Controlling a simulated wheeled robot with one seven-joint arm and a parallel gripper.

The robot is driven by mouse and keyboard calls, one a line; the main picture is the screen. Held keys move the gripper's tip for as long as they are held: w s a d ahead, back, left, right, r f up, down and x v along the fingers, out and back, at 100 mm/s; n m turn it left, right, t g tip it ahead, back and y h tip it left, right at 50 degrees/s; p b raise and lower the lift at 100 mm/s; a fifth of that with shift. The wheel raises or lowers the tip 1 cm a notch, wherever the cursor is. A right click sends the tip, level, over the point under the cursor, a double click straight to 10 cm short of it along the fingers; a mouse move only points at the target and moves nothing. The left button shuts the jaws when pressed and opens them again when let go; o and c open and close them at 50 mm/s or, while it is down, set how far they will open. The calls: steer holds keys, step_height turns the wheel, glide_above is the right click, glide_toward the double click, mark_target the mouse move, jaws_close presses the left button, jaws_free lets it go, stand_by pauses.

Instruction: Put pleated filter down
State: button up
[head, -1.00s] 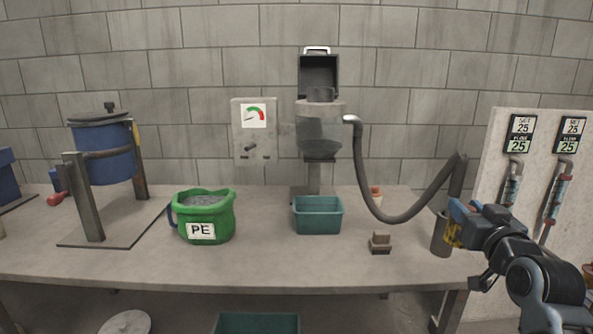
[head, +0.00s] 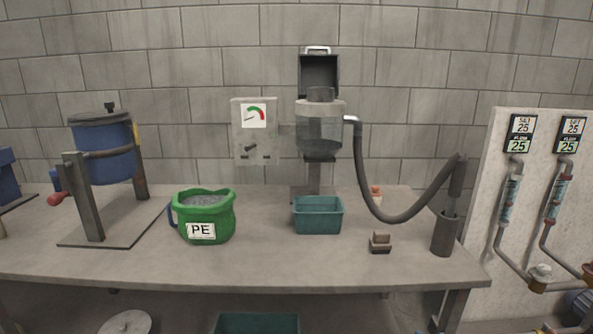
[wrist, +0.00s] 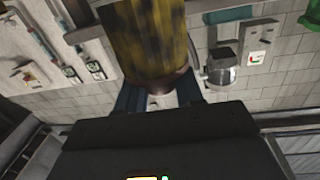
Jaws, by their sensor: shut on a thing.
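The pleated filter (wrist: 150,40) is a yellow cylinder with dark blotches and a brownish end. It fills the top middle of the wrist view, and its far end runs out of the frame. My gripper (wrist: 158,92) has blue fingers, shut on the brownish end of the filter. Neither the gripper nor the filter shows in the head view now. The wrist view is turned over, with the wall behind the filter, so I cannot tell its height over the bench.
The bench (head: 300,265) is clear along its front middle. On it are a green PE bucket (head: 205,215), a teal bin (head: 318,215), a small brush-like block (head: 380,242) and a grey hose holder (head: 444,235). The hopper loader (head: 320,125) stands with its lid open. Flow meters (head: 510,195) are at right.

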steer(key=s+a+f+n+y, duration=0.1)
steer(key=s+a+f, duration=0.4)
steer(key=s+f, duration=0.4)
steer(key=shift+s+a+f+y, duration=0.15)
steer(key=shift+s+f+y, duration=0.2)
steer(key=shift+s, duration=0.4)
steer(key=shift+r, duration=0.1)
